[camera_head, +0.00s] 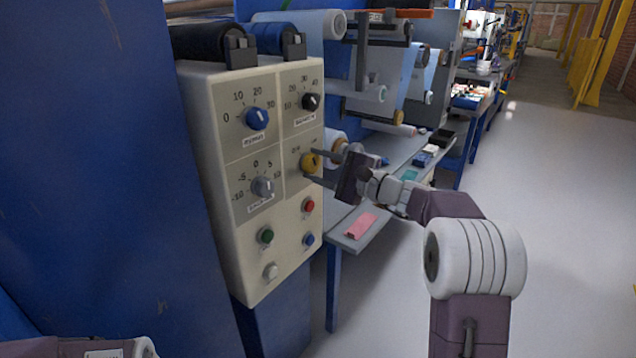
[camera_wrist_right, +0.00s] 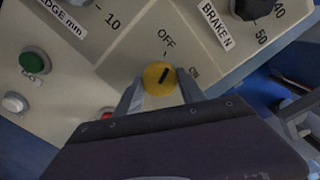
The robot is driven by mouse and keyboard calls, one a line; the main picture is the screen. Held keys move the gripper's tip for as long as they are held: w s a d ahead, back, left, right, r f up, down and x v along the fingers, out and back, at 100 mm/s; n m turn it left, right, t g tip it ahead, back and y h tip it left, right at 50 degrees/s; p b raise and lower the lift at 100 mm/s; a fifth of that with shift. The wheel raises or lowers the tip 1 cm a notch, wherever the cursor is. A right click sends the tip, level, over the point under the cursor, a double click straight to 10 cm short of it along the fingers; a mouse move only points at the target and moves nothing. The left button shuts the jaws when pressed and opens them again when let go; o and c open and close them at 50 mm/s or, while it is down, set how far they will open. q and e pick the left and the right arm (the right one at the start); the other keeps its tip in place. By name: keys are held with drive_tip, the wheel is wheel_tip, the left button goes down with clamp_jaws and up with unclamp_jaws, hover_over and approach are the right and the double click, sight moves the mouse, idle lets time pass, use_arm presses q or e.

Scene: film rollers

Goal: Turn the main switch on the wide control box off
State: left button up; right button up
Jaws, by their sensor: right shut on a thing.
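The wide control box (camera_head: 287,225) is a cream panel with knobs and buttons on the left half of the head view. Its main switch is a yellow knob (camera_head: 309,162) at the right of the middle row. The knob also shows in the right wrist view (camera_wrist_right: 157,80), with OFF and ON labels around it. Its dark mark points between the two labels. My right gripper (camera_head: 312,164) is shut on the yellow knob, one finger on each side. Of my left arm only a part shows at the bottom left; its gripper is out of view.
A blue knob (camera_head: 257,118), a black knob (camera_head: 311,102) and a grey knob (camera_head: 262,187) surround the switch. Green (camera_head: 266,236), red (camera_head: 308,205), blue and white buttons sit below. A grey bench with a pink pad (camera_head: 361,225) stands behind my right gripper. The floor at right is clear.

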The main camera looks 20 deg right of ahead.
use_arm(q)
drive_tip(key=shift+f+b, duration=1.6)
drive_tip(key=shift+f, duration=0.5)
use_arm(e)
drive_tip(key=shift+n, duration=1.3)
drive_tip(key=o, duration=1.4)
drive_tip(key=shift+c, duration=0.2)
use_arm(q)
drive_tip(key=shift+r+p, duration=0.85)
use_arm(e)
drive_tip(key=v, duration=0.9)
